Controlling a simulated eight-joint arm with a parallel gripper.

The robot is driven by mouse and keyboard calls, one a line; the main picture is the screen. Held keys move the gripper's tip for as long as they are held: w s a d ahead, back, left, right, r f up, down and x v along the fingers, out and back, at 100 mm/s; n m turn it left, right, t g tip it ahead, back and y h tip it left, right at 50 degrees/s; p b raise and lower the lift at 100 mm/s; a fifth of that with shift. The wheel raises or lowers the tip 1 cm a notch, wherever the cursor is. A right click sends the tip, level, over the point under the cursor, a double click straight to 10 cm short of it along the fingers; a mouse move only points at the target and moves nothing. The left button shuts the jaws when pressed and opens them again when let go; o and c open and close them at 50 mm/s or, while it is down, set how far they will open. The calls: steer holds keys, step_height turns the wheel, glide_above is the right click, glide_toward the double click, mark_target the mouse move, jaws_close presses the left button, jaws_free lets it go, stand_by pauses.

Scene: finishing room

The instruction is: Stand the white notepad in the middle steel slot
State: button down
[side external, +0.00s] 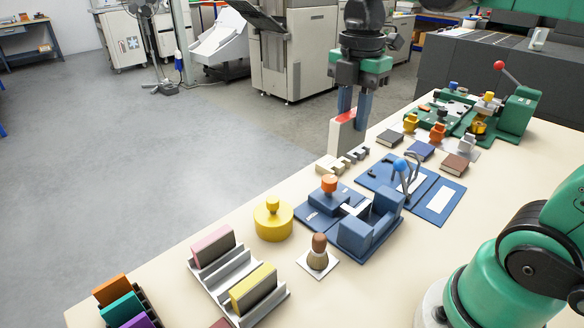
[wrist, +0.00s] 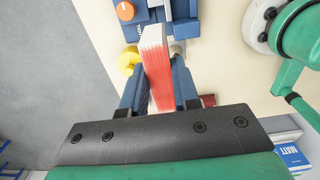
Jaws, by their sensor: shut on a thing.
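My gripper (side external: 354,110) is shut on the white notepad (side external: 342,138), which has a red bound edge at the top. It holds the notepad upright over the far-left edge of the table. In the wrist view the notepad (wrist: 155,55) lies between the two blue fingers of my gripper (wrist: 159,72). The steel slot rack (side external: 219,283) is on the near-left part of the table, well away from my gripper. A pink pad (side external: 213,247) stands in its far slot and a yellow pad (side external: 254,289) in its near slot. The middle slot between them looks empty.
Coloured pads (side external: 122,305) stand at the near-left corner.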

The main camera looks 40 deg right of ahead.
steer(key=shift+w+a+f, duration=0.75)
steer(key=shift+a+f, duration=2)
steer(key=shift+a, duration=0.55)
steer(key=shift+w+a+f, duration=0.75)
steer(key=shift+a+f, duration=2)
steer(key=shift+a, duration=0.6)
steer(key=shift+w+a+f, duration=0.75)
steer(key=shift+a+f, duration=2)
steer(key=shift+a, duration=0.55)
steer(key=shift+f, duration=0.6)
steer(key=c, duration=0.9)
jaws_free()
step_height(320, 180, up, 11)
steer(key=shift+f, duration=0.1)
